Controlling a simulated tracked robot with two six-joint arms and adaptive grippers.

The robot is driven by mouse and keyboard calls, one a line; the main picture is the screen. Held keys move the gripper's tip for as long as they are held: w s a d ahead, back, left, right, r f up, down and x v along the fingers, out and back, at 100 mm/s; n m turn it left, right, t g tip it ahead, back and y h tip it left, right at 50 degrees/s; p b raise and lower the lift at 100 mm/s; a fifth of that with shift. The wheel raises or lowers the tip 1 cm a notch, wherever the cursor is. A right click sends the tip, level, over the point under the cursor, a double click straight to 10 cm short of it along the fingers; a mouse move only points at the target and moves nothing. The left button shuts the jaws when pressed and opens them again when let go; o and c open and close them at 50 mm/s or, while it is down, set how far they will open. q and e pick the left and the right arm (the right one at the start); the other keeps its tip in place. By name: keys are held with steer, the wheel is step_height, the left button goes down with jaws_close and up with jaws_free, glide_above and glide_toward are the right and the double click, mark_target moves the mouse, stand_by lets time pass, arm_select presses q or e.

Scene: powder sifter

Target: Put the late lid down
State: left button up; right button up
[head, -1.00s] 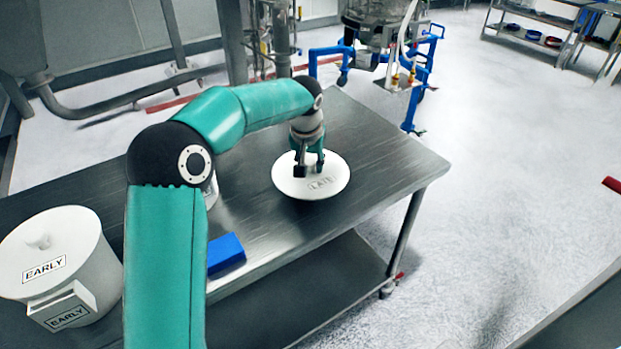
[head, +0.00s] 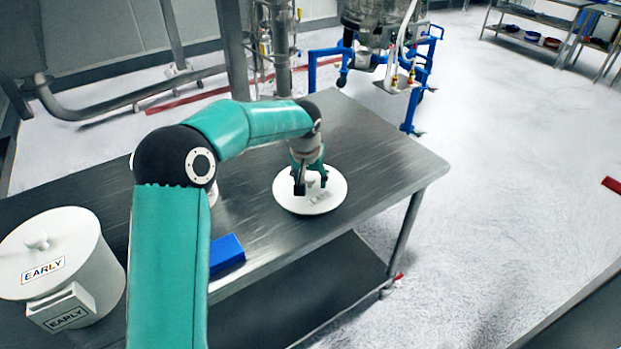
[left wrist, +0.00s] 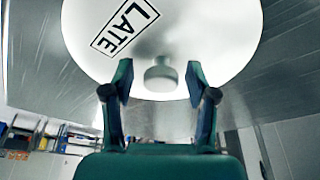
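The late lid (head: 287,192) is a round white disc with a small knob and a LATE label. It looks flat on the dark metal table (head: 385,140), near the table's right end. My left gripper (head: 312,186) is over the lid, fingers pointing down. In the left wrist view my left gripper (left wrist: 160,90) has its fingers spread apart, with the lid's knob (left wrist: 160,76) between them and a gap on each side. The late lid (left wrist: 225,40) fills the top of that view. My right gripper is not in view.
A white container labelled EARLY (head: 100,262), with its lid on, stands at the table's left. A blue block (head: 226,253) lies near the front edge. Another pale object is mostly hidden behind my left arm. The table is clear right of the late lid.

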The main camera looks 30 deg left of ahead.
mark_target(307, 196)
arm_select(q)
steer(key=v, duration=1.2)
steer(key=shift+d+r, duration=0.1)
stand_by(0.4)
